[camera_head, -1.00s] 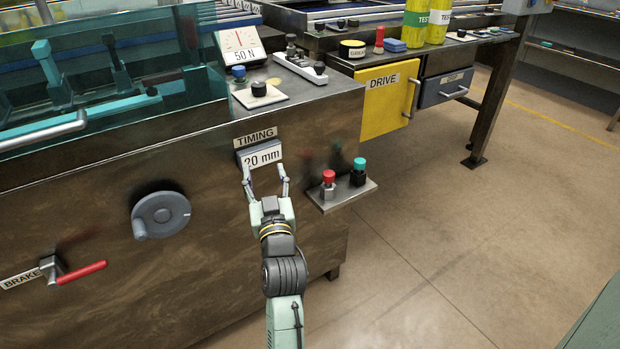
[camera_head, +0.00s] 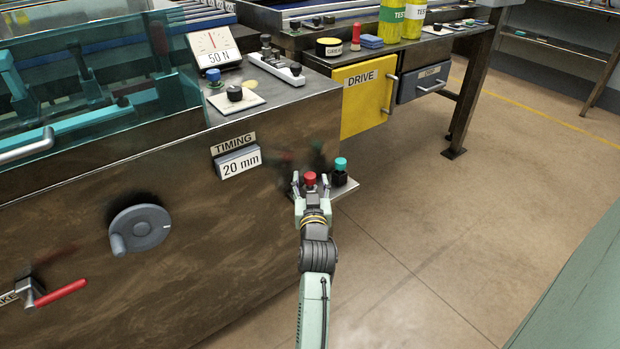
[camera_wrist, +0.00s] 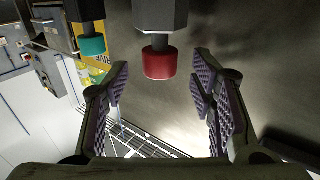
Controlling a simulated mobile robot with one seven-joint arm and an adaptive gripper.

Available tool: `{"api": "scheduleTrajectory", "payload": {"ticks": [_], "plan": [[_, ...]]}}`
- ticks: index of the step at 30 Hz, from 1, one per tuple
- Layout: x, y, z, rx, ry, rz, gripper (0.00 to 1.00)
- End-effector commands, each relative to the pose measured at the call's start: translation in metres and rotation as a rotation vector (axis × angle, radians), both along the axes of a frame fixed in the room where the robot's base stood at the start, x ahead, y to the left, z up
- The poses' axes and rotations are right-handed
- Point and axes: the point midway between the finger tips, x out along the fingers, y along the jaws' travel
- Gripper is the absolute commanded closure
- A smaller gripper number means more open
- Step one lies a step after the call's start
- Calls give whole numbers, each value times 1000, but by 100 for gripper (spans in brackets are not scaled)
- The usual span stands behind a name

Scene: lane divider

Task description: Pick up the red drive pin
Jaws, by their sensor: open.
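A red-capped pin (camera_head: 309,178) with a dark body shows at the small side shelf (camera_head: 346,192) on the machine's front. In the wrist view its red cap (camera_wrist: 160,63) and dark faceted body lie ahead of my gripper (camera_wrist: 161,80), roughly centred between the fingers. My gripper (camera_head: 311,182) is open and empty, one finger on each side of the red cap as seen from the head. I cannot tell whether the fingertips reach around it. The pin's lower part is hidden by my gripper in the head view.
A teal-capped pin (camera_head: 340,164) stands close beside the red one, at left in the wrist view (camera_wrist: 92,46). The timing plate (camera_head: 239,162) and handwheel (camera_head: 139,229) are on the machine front. Another red piece (camera_head: 356,36) stands on the bench. Floor at right is clear.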

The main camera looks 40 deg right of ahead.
Motion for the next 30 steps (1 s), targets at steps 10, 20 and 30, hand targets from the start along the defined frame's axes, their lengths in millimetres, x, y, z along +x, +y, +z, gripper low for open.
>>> {"api": "scheduleTrajectory", "payload": {"ticks": [10,20,30], "plan": [[24,-16,1,1,-1,1,49],[23,-16,1,0,0,1,62],[23,-16,2,0,0,1,85]]}}
